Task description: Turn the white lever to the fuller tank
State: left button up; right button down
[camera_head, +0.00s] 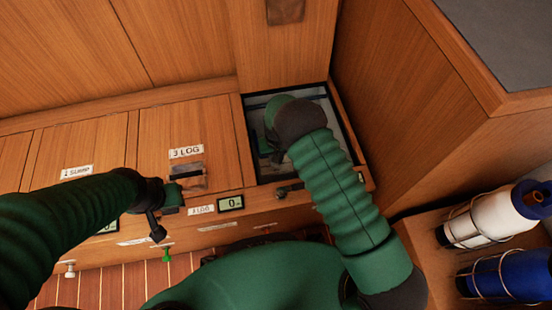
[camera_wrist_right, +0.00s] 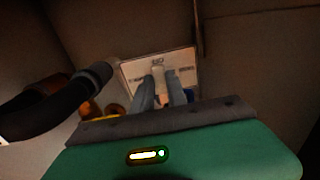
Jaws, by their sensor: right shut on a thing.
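In the right wrist view, a pale plate (camera_wrist_right: 131,77) with small dark labels, too small to read, is fixed inside a dark compartment. A white lever (camera_wrist_right: 158,71) stands at its middle. My right gripper (camera_wrist_right: 161,88) is shut on the lever, one finger on each side. In the head view my right arm reaches down into the open compartment (camera_head: 249,139), and its fingers are hidden there. My left gripper (camera_head: 168,212) is over the front edge of the bench near the 3 LOG lid; its jaw gap is unclear. No tank level is readable.
The closed 3 LOG lid (camera_head: 216,135) and SUMP lid (camera_head: 90,150) lie left of the compartment. A small display (camera_head: 230,203) shows 0. A green knob (camera_head: 166,254) and a white knob (camera_head: 69,270) are on the front. White (camera_head: 490,218) and blue (camera_head: 505,276) bottles stand at right.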

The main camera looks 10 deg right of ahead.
jog(key=shift+d, duration=0.1)
dwell(0.9)
jog(key=shift+d+r+n+p, duration=0.15)
jog(key=shift+d+n+p, duration=0.2)
jog(key=shift+n+p, duration=0.45)
jog(key=shift+w+d+n+p, duration=0.1)
jog(key=shift+d+n+p, duration=0.5)
jog(key=shift+n, duration=0.6)
jog(key=shift+w+d+n+p, duration=0.15)
jog(key=shift+d+n+p, duration=0.1)
jog(key=shift+n, duration=0.35)
jog(key=shift+w+d+n+p, duration=0.15)
jog(key=shift+d+n, duration=0.1)
jog(key=shift+n, duration=0.35)
jog(key=shift+w+d+n, duration=0.2)
jog(key=shift+d+n, duration=0.05)
jog(key=shift+n, duration=0.4)
jog(key=shift+w+d+n, duration=0.15)
jog(key=shift+d+n, duration=0.05)
jog(key=shift+n, duration=0.45)
jog(key=c, duration=1.3)
grip_release()
